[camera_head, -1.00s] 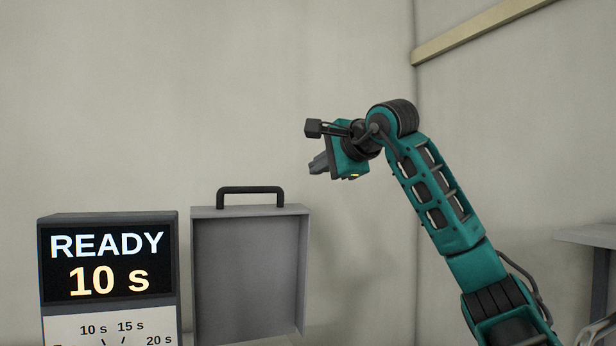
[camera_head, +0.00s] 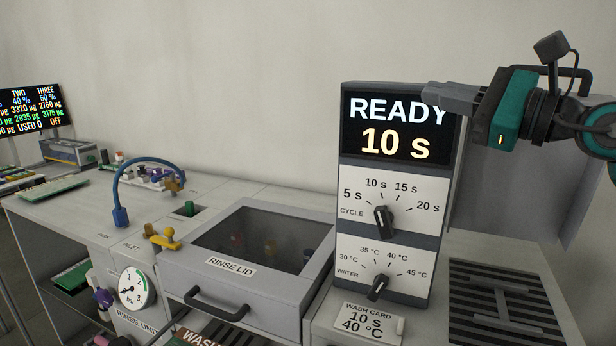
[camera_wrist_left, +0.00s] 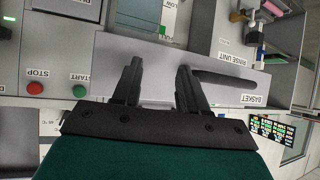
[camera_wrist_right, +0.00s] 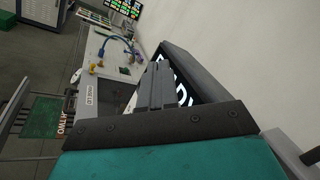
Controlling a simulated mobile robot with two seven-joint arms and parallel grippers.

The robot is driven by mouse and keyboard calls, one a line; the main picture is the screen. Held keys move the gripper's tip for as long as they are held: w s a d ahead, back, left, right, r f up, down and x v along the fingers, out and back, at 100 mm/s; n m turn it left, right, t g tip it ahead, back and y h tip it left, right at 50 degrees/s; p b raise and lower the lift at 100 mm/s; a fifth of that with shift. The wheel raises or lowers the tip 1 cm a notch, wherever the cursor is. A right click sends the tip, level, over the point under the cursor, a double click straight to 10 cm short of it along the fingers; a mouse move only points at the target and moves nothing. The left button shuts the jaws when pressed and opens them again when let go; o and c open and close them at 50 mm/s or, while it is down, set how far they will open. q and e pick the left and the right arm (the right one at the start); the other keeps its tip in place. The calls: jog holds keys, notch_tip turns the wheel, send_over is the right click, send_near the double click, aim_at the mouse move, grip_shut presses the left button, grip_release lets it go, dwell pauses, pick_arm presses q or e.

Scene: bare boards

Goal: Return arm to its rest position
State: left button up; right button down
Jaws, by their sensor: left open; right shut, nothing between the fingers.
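My right gripper (camera_head: 452,97) comes in from the right in the head view, shut and empty. Its fingertips overlap the upper right of the display post, in front of the word READY. It also shows in the right wrist view (camera_wrist_right: 155,85), with its fingers pressed together. My left gripper (camera_wrist_left: 158,78) shows only in the left wrist view. It is open, with nothing between its fingers, over the grey front panel labelled BASKET. The left arm is not in the head view.
The display post (camera_head: 400,190) reads READY 10 s above two dials. The closed rinse lid (camera_head: 235,270) lies left of it, with a blue hose (camera_head: 122,190) behind. A grated surface (camera_head: 510,310) lies at the right. START and STOP buttons (camera_wrist_left: 79,91) show in the left wrist view.

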jog(key=s+a+f+m+t+y, duration=0.2)
jog(key=a+f+m+y, duration=0.15)
jog(key=m, duration=0.25)
jog(key=s+d+f+m+t+h, duration=0.15)
jog(key=d+f+m+h, duration=0.25)
jog(key=f+m+h, duration=1.05)
jog(key=s+d+f+m+h, duration=0.25)
jog(key=f+m+h, duration=0.45)
jog(key=m, duration=1.4)
jog(key=s+f+m+g+y, duration=0.1)
jog(key=s+f+m+g, duration=0.3)
jog(key=f, duration=0.4)
jog(key=s+f+m+g+y, duration=0.1)
jog(key=s+f+m+g, duration=0.15)
jog(key=s+f, duration=0.4)
jog(key=s+a+f+m+g+y, duration=0.1)
jog(key=s+a+f+g+y, duration=0.1)
jog(key=s+a+f+g, duration=0.3)
jog(key=s+a+f+m+g+y, duration=0.15)
jog(key=s+f, duration=0.25)
jog(key=s, duration=0.4)
jog(key=w+a+f+t+y, duration=0.1)
jog(key=w+a+f+t, duration=0.1)
jog(key=w+f+t, duration=0.4)
notch_tip(320, 180, down, 3)
jog(key=shift+w+r, duration=0.2)
jog(key=shift+w, duration=0.7)
jog(key=shift+n+y, duration=0.25)
